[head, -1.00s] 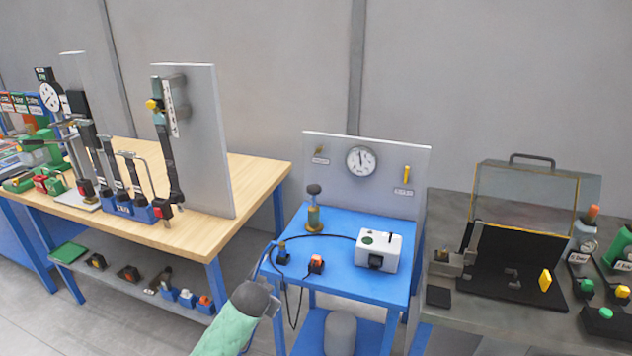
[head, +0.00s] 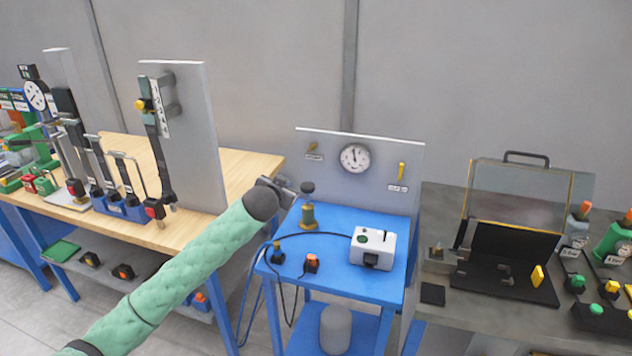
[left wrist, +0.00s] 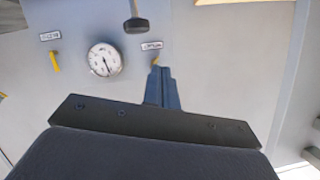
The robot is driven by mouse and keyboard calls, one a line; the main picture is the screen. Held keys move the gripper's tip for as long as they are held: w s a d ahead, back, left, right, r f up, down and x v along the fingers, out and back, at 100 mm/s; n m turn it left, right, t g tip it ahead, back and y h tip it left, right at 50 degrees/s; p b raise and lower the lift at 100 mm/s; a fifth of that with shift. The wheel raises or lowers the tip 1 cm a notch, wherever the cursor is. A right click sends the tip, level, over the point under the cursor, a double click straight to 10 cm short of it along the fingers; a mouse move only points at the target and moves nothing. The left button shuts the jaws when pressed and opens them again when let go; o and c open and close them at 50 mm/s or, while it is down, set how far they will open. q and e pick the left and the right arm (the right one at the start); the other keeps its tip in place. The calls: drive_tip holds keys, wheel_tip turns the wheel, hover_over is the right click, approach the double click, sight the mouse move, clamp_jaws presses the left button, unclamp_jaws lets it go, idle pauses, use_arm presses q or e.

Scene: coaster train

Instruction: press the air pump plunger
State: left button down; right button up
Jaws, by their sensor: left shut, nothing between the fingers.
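The air pump stands upright on the blue bench in the head view, with a brass-coloured body (head: 308,217) and a dark round plunger knob (head: 307,188) raised on top. In the left wrist view the picture is turned over, and the plunger knob (left wrist: 137,25) shows at the top edge on its thin rod. My left gripper (head: 290,187) is shut and empty, just left of the knob in the head view at about its height. Its closed fingers (left wrist: 162,80) show below the knob in the left wrist view, with a gap between them. My right gripper is not in view.
A grey back panel (head: 385,165) with a pressure gauge (head: 355,158) and a yellow lever (head: 401,171) rises behind the pump. A white box (head: 373,248) and an orange-topped switch (head: 312,262) share the blue bench (head: 345,218). A wooden workbench (head: 240,180) stands left.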

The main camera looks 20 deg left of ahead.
use_arm(q)
drive_tip(key=d+n, duration=0.1)
drive_tip(key=r+n+h, duration=0.1)
drive_tip(key=w+d+t, duration=0.1)
drive_tip(key=shift+w+d+r+n+h, duration=0.1)
drive_tip(key=shift+d+r+n+h, duration=0.2)
drive_tip(key=shift+d+n, duration=0.1)
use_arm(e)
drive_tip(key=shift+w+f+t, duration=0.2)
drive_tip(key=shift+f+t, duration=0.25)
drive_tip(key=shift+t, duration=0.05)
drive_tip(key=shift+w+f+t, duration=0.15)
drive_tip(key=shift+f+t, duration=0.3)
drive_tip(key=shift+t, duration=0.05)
use_arm(q)
drive_tip(key=p, duration=0.5)
hover_over(305, 189)
wheel_tip(305, 189, down, 2)
wheel_tip(305, 189, down, 4)
drive_tip(key=shift+r+p, duration=0.25)
drive_tip(key=shift+p, duration=0.65)
drive_tip(key=shift+f, duration=0.55)
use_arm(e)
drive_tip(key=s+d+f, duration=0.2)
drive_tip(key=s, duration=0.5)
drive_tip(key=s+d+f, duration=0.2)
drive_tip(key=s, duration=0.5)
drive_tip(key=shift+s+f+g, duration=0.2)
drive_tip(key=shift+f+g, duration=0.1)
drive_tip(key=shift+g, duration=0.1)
